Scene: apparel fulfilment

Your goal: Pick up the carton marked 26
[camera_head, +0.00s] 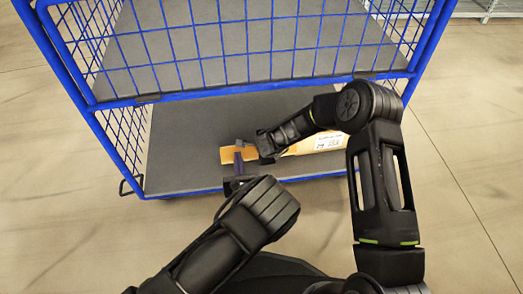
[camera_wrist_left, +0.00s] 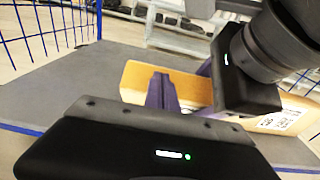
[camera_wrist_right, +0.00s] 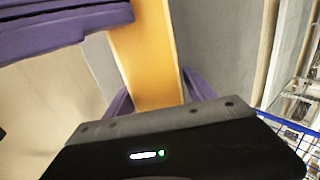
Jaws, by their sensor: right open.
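An orange-yellow carton (camera_head: 302,146) with a white label (camera_head: 330,142) lies on the cart's lower shelf. I cannot read the label's number surely. My right gripper (camera_head: 247,150) is at the carton's left part; in the right wrist view its open purple fingers stand on either side of the carton (camera_wrist_right: 147,55). Whether they touch it is unclear. My left gripper (camera_head: 237,164) is in front of the carton's left end. In the left wrist view its purple fingers (camera_wrist_left: 161,92) are together, with nothing seen between them, and the carton (camera_wrist_left: 190,85) is behind. My right arm hides part of the carton.
The blue wire cart has a grey lower shelf (camera_head: 190,130) and an upper shelf (camera_head: 230,50) close above, edged by a blue rail (camera_head: 220,95). Mesh sides enclose it. The lower shelf left of the carton is bare. Floor (camera_head: 470,120) is clear at the right.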

